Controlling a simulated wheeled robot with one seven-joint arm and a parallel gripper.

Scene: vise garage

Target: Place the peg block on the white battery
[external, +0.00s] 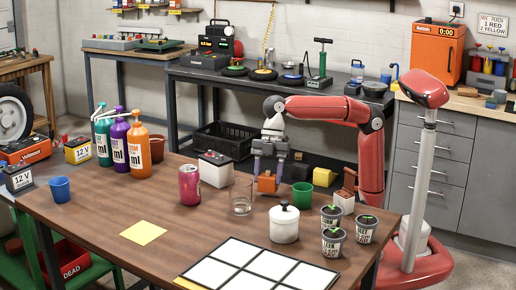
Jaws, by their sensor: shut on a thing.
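My gripper (268,170) points down over the far side of the brown table. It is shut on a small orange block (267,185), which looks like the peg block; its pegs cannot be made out. Whether the block touches the table is hard to tell. The white battery (214,173), with a dark top, stands upright on the table to the left of my gripper, a short gap away. Nothing is seen resting on its top.
A clear glass (241,199) and a red can (189,185) stand in front of the battery. A green cup (302,195) is right of the block, and a lidded white jar (284,225) is nearer. Tall bottles (137,150) stand at left.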

